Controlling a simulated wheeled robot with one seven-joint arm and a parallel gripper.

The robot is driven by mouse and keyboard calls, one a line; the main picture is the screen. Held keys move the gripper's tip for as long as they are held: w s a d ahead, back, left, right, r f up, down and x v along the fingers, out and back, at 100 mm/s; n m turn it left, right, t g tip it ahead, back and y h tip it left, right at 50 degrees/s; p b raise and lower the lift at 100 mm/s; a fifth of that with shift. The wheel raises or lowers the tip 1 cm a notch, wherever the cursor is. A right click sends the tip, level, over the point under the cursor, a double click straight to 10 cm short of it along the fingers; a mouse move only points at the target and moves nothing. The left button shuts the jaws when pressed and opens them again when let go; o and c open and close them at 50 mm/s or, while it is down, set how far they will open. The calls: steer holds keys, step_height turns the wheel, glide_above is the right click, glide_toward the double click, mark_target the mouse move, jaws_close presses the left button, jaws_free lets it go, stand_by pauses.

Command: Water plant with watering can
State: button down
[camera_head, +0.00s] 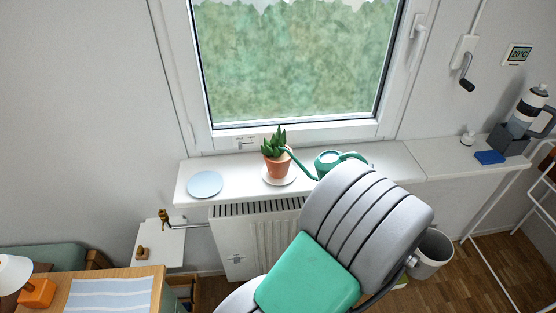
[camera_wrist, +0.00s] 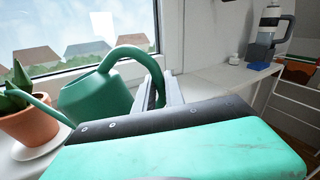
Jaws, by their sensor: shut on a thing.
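The green watering can (camera_head: 328,162) is at the window sill, right of the plant, with its spout pointing left to the pot's rim. In the wrist view the watering can (camera_wrist: 97,100) shows its body, spout and arched handle. The plant (camera_head: 276,142) stands in a terracotta pot (camera_head: 277,166) on a white saucer (camera_head: 280,180); the pot also shows in the wrist view (camera_wrist: 30,127). My gripper (camera_wrist: 160,94) is shut on the can's handle. In the head view my arm hides the gripper and part of the can. I cannot tell whether the can touches the sill.
A pale blue plate (camera_head: 205,184) lies on the sill (camera_head: 400,160) left of the plant. A blue box (camera_head: 489,157) and a coffee maker (camera_head: 527,112) stand at the right. A radiator (camera_head: 245,240) is below the sill. The window (camera_head: 290,60) is close behind.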

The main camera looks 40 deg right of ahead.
steer(key=shift+n, duration=0.9)
steer(key=shift+w+r+p, duration=0.1)
steer(key=shift+r+p, duration=1.7)
steer(key=shift+r, duration=0.4)
steer(key=shift+r, duration=0.1)
stand_by(1.2)
steer(key=shift+w+r+n+p, duration=0.15)
steer(key=shift+r+n+p, duration=0.35)
steer(key=shift+r+p, duration=0.6)
steer(key=shift+f, duration=0.15)
step_height(320, 180, down, 2)
steer(key=shift+f+m+b, duration=0.2)
steer(key=shift+m+b, duration=0.2)
steer(key=shift+b, duration=0.7)
steer(key=f+b, duration=0.1)
steer(key=f+m+b, duration=0.2)
steer(key=f, duration=0.1)
steer(key=shift+s+b, duration=0.25)
steer(key=shift+b, duration=0.1)
steer(key=shift+r, duration=0.1)
